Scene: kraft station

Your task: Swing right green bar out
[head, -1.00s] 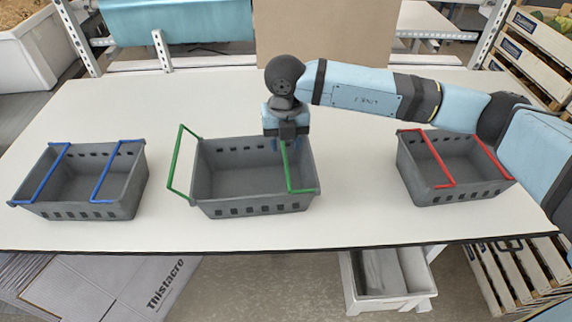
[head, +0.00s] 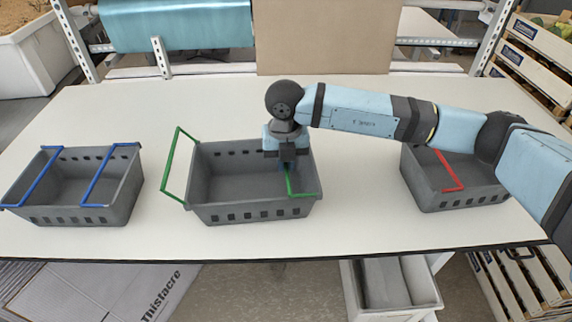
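The middle grey crate (head: 252,212) stands on the white table and has two green bars. The left green bar (head: 166,165) is swung out past the crate's left wall. The right green bar (head: 290,182) lies inward across the top of the crate, near its right end. My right gripper (head: 286,166) points down over the far part of this bar. Its fingertips are at or very close to the bar, and I cannot tell whether they are closed on it. My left gripper is not in view.
A crate with blue bars (head: 62,217) stands at the left, and a crate with red bars (head: 455,203) at the right, partly behind my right arm. The table (head: 355,210) is clear between the middle and right crates. A cardboard panel (head: 325,40) stands at the back.

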